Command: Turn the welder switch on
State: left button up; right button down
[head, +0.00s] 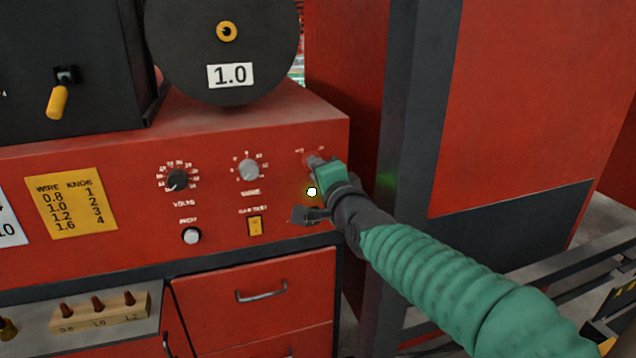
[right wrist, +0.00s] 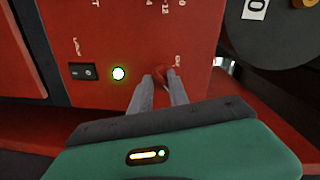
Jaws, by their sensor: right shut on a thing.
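The red welder (head: 125,235) has its control panel facing me in the head view. My right gripper (head: 316,160) reaches in from the right to the panel's upper right corner. In the right wrist view its fingers (right wrist: 161,77) are shut on a small red rotary switch (right wrist: 161,71). The label beside the switch is too small to read. A round indicator light (head: 312,191) glows white-yellow below the switch; it also glows in the right wrist view (right wrist: 119,73). A black rocker switch (right wrist: 83,71) sits beyond the light. My left gripper is not in view.
A black wire spool (head: 185,45) stands above. A dark post (head: 412,120) stands close on the right.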

jog(key=shift+w+d+r+m+b, duration=0.1)
jog(key=shift+d+r+m+b, duration=0.1)
jog(key=shift+r, duration=0.2)
jog(key=shift+w+d+r+m+b, duration=0.1)
jog(key=shift+r+m, duration=0.1)
jog(key=shift+r, duration=0.15)
jog(key=c, duration=1.1)
grip_release()
jog(key=shift+s, duration=0.1)
jog(key=shift+o, duration=0.7)
jog(key=f+b, duration=0.1)
jog(key=b, duration=0.1)
jog(key=s+d+f+b, duration=0.1)
jog(key=b, duration=0.1)
jog(key=shift+s, duration=0.15)
jog(key=a+b+v, duration=0.1)
jog(key=b+v, duration=1.4)
jog(key=shift+s+r+b, duration=0.25)
jog(key=shift+r+b, duration=0.05)
jog(key=shift+b, duration=0.1)
